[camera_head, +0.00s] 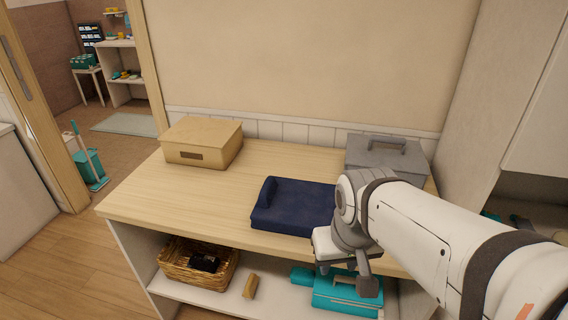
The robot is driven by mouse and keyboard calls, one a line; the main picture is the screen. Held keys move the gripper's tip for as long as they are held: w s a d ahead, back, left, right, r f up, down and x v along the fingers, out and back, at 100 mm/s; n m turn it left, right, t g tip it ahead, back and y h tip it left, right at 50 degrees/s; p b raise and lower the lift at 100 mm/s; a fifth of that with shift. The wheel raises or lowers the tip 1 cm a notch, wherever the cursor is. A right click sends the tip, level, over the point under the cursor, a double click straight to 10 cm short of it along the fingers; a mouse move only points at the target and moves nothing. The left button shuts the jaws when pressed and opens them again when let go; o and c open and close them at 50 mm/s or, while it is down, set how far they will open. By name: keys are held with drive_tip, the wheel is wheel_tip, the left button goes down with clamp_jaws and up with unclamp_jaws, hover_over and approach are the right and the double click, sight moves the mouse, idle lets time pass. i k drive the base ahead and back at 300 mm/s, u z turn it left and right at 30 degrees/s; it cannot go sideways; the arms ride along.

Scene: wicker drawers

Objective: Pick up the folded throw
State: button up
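The folded throw (290,208) is a dark navy folded bundle on the light wood tabletop, with a raised roll along its left edge. My arm hides its right end. My gripper (345,279) is at the table's front edge, to the right of and nearer than the throw. Its fingers point down, look spread apart, and hold nothing that I can see. The gap between the gripper and the throw is hard to judge from this one view.
A tan box (203,142) stands at the back left of the table (150,195), a grey lidded box (388,157) at the back right. The shelf below holds a wicker basket (172,272), a small wooden block (250,286) and teal cases (345,299). The tabletop left of the throw is clear.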

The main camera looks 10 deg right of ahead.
sight(292, 207)
drive_tip(key=k, duration=1.2)
drive_tip(key=u, duration=0.55)
drive_tip(key=i, duration=1.7)
drive_tip(key=z, duration=0.6)
